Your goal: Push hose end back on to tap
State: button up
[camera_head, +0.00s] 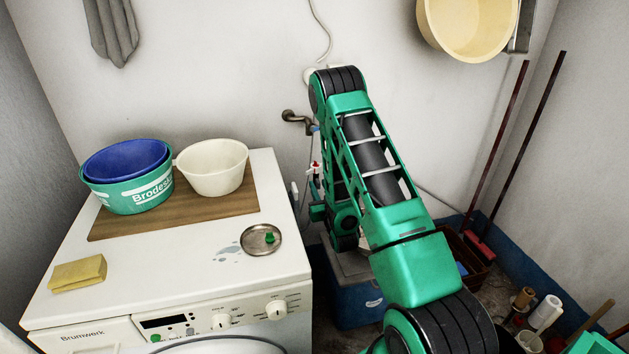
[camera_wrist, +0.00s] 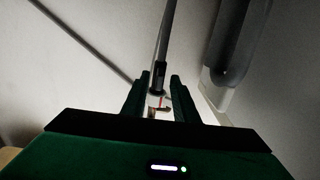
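A dark metal tap (camera_head: 295,118) sticks out from the back wall, left of my arm. A small blue part shows by its outlet, partly hidden by the arm. Below it is a small red and white fitting (camera_head: 315,168); I cannot tell whether it belongs to the hose. In the wrist view, a thin grey hose or pipe (camera_wrist: 164,35) with a black end piece (camera_wrist: 159,75) runs down towards the gap between my fingers. A small whitish piece with a red mark (camera_wrist: 160,103) shows in that gap.
A washing machine (camera_head: 200,295) stands left, bearing a board (camera_head: 215,207), basins, a yellow sponge (camera_head: 77,274) and a round metal dish (camera_head: 261,240). A blue box (camera_head: 352,300) is beneath my arm. Poles, a crate and spools crowd the right corner.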

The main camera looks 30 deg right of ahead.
aim_at(315, 178)
jog(key=x, duration=0.5)
jog(key=shift+w+d, duration=0.15)
jog(key=shift+w, duration=0.2)
